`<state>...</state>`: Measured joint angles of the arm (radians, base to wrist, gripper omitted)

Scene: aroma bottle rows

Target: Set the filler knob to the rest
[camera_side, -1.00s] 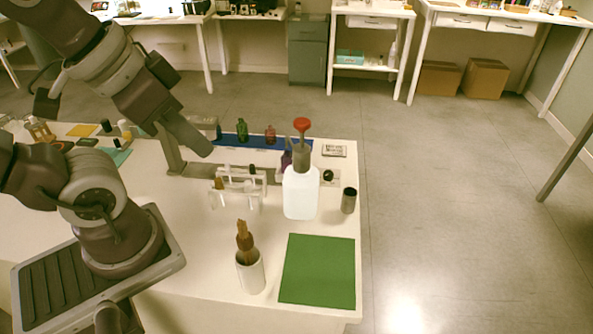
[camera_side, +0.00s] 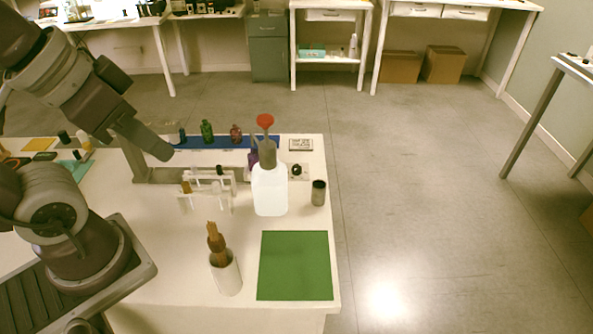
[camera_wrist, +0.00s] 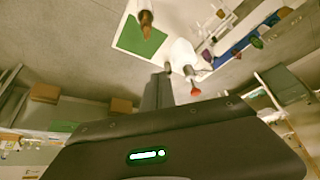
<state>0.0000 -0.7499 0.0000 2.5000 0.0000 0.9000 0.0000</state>
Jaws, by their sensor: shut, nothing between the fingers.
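A small round black knob (camera_side: 296,170) sits on a pale plate right of the white bottle in the side view; I take it for the filler knob. Its setting and any rest mark are too small to read. The white bottle (camera_side: 270,192) stands upright with a grey neck and a red top (camera_side: 265,121). In the wrist view the bottle (camera_wrist: 181,54) and its red top (camera_wrist: 195,92) lie beyond my fingers. My gripper (camera_side: 166,154) is shut and empty, above the table left of the bottle, apart from everything. The knob is not clear in the wrist view.
A clear rack (camera_side: 207,190) with small vials stands left of the bottle. A blue strip (camera_side: 222,142) with small bottles lies behind. A dark cup (camera_side: 318,193) stands right, near the table edge. A white cup (camera_side: 227,276) holds a brown tool. The green mat (camera_side: 295,266) is bare.

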